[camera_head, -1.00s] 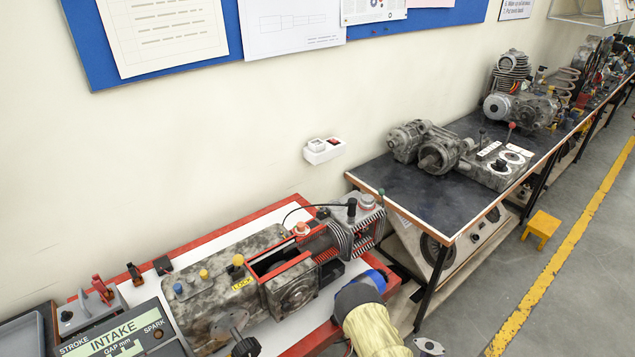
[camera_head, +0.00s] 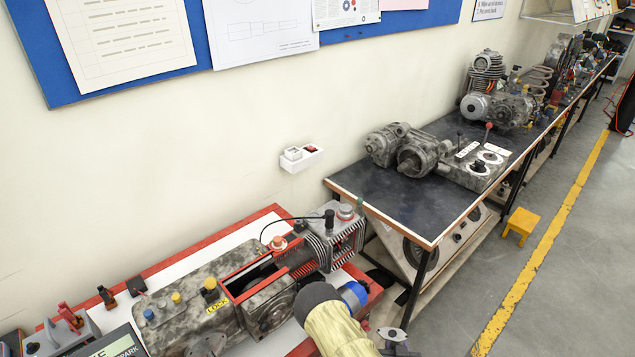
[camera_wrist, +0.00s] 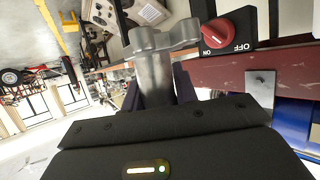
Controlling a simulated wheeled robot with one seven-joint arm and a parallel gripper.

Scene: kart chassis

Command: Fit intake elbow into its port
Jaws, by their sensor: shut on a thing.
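The intake elbow (camera_wrist: 153,62) is a grey metal pipe with a lobed flange, held upright in the wrist view between the dark fingers of my gripper (camera_wrist: 153,88). My gripper is shut on it. In the head view the elbow's grey flange (camera_head: 393,334) shows low in the picture, right of my yellow-sleeved arm, which hides most of my gripper. The engine (camera_head: 190,300) lies on the red-edged bench, with a finned cylinder (camera_head: 335,240) at its right end. The intake port cannot be made out. The elbow is apart from the engine, off the bench's front side.
A red rotary ON/OFF switch (camera_wrist: 216,35) and a dark red edge (camera_wrist: 240,68) are close beside the elbow in the wrist view. A dark-topped bench (camera_head: 400,195) with machine parts stands behind. A yellow stool (camera_head: 520,225) is on the otherwise open floor.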

